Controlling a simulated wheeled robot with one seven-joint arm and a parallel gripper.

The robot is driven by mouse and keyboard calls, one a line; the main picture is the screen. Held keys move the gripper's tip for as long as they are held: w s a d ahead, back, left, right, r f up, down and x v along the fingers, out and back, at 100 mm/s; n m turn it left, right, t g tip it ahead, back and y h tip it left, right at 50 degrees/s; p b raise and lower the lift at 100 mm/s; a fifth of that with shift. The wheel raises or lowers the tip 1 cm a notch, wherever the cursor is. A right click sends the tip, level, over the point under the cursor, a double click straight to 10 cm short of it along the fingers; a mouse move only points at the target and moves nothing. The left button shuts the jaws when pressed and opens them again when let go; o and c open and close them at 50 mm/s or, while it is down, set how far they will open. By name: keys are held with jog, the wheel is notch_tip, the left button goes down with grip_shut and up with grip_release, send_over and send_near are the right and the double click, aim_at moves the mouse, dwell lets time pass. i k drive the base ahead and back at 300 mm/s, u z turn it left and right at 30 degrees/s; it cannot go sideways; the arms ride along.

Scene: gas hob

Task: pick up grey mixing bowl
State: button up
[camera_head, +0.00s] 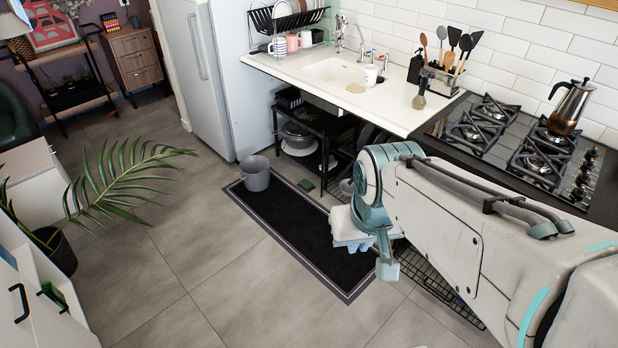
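No bowl can be identified for certain as the grey mixing bowl. Grey metal bowls or pots (297,134) sit on the black shelf unit under the counter, partly in shade. A small grey rounded thing (346,187) shows at the left edge of my arm and is mostly hidden; I cannot tell whether it is a bowl. My arm reaches in from the lower right, over the floor in front of the counter. My gripper (362,246) is at its far end, above the dark mat and apart from the shelf unit. Its fingers are too small and overlapped to read.
A grey bucket (257,173) stands on the black mat (300,225). The sink counter (290,66) holds mugs, a dish rack and a utensil holder. The gas hob (510,145) bears a kettle (571,106). A potted palm (115,180) stands left. The middle floor is clear.

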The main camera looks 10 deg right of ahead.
aim_at(348, 191)
jog(key=u, duration=0.15)
jog(key=k, duration=0.5)
jog(key=u, duration=0.55)
jog(key=i, duration=1.45)
jog(key=z, duration=0.9)
jog(key=i, duration=0.9)
jog(key=z, duration=1.15)
jog(key=i, duration=0.35)
jog(key=z, duration=0.35)
